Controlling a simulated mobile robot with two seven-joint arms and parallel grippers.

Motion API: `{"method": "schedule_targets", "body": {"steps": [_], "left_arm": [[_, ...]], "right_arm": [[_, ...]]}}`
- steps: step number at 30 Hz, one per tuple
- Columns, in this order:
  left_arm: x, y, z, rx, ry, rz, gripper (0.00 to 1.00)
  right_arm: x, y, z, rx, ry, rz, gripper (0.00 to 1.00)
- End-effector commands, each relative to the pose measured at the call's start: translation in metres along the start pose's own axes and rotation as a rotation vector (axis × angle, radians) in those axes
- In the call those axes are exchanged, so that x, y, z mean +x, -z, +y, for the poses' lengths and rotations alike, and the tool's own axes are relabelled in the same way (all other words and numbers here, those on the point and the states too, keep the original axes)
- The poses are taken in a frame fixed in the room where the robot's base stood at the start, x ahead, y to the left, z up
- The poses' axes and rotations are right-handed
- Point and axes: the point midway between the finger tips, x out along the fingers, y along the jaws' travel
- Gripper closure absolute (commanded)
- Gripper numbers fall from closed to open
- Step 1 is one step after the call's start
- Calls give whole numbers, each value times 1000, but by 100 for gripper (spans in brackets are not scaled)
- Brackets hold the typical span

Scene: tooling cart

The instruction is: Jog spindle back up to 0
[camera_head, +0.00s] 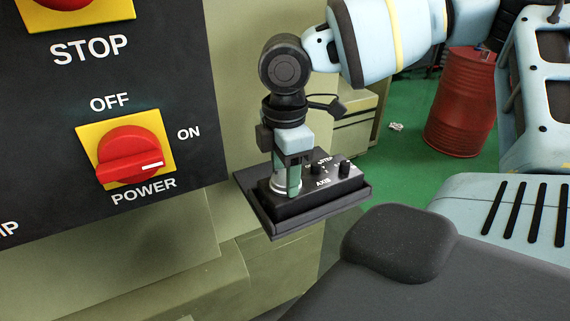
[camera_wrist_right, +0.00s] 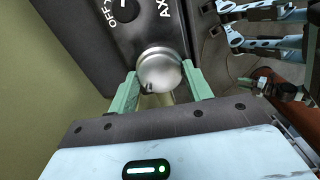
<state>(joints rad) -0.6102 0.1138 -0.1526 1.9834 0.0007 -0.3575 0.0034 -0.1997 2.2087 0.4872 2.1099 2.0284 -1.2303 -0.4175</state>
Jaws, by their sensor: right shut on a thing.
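A black jog pendant (camera_head: 326,191) with small knobs and the labels "STEP" and "AXIS" sits on a dark tray-like shelf (camera_head: 282,222) on the machine's side. Its silver jog wheel (camera_head: 281,185) is at the near left end. My right gripper (camera_head: 288,186) points down over the wheel with its green fingers around it. In the right wrist view, the silver wheel (camera_wrist_right: 160,72) sits between the two fingers of the gripper (camera_wrist_right: 162,92), and the gripper is shut on it. The spindle and any readout are not in view. My left gripper is not in view.
A dark control panel at the left carries a red POWER switch (camera_head: 131,155) on a yellow plate and a STOP button (camera_head: 68,5). A red barrel (camera_head: 461,105) stands on the green floor (camera_head: 408,160) behind.

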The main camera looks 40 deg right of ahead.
Motion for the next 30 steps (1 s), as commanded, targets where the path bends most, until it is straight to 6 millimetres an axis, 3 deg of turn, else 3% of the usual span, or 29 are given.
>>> {"method": "schedule_targets", "body": {"steps": [16,30], "left_arm": [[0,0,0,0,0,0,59],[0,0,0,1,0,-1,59]], "right_arm": [[0,0,1,388,-1,0,73],[0,0,1,510,0,0,73]]}}
